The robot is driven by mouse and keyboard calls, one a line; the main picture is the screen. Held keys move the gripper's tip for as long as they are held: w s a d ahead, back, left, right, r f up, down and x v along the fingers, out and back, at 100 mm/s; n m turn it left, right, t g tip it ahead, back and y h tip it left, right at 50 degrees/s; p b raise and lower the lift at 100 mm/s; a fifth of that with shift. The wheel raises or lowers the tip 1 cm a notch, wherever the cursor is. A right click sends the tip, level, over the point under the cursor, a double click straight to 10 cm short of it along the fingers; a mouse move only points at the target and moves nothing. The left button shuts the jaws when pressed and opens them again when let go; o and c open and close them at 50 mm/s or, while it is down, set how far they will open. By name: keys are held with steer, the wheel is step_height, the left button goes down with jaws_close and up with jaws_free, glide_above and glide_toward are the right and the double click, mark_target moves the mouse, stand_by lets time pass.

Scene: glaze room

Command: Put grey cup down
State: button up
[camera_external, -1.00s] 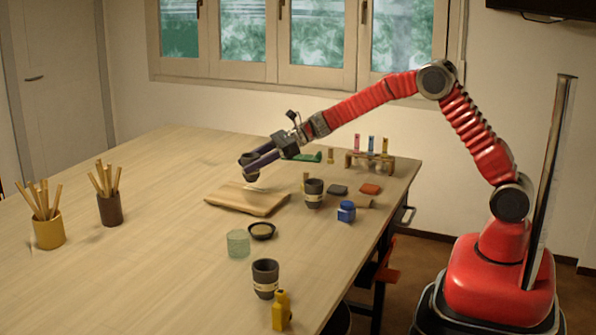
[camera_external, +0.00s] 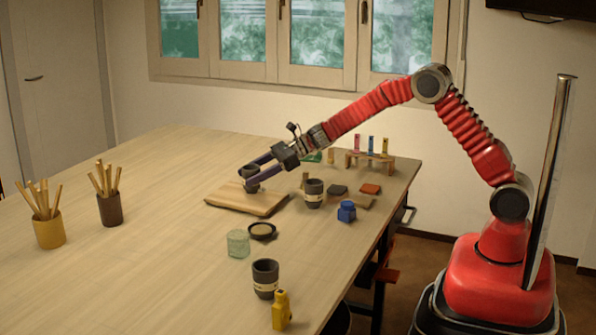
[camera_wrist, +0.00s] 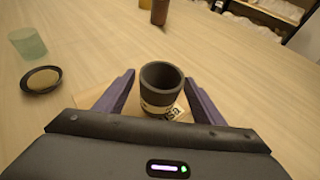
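The grey cup (camera_external: 251,173) stands upright on the wooden board (camera_external: 225,197), near its back edge. In the wrist view the grey cup (camera_wrist: 158,92) shows its dark open mouth and a pale band with lettering. My gripper (camera_external: 244,180) has one finger on each side of the cup. In the wrist view my gripper (camera_wrist: 160,76) is open, with a gap between the left finger and the cup; the right finger is close beside it.
A similar banded cup (camera_external: 314,194) stands right of the board, another (camera_external: 265,279) near the front. A small dark dish (camera_external: 262,231), green glass (camera_external: 238,244), blue jar (camera_external: 346,212) and yellow bottle (camera_external: 281,311) stand around. Brush pots (camera_external: 49,232) are left. The table's left middle is clear.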

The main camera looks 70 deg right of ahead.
steer(key=shift+r, duration=0.15)
steer(key=v, duration=1.2)
stand_by(0.7)
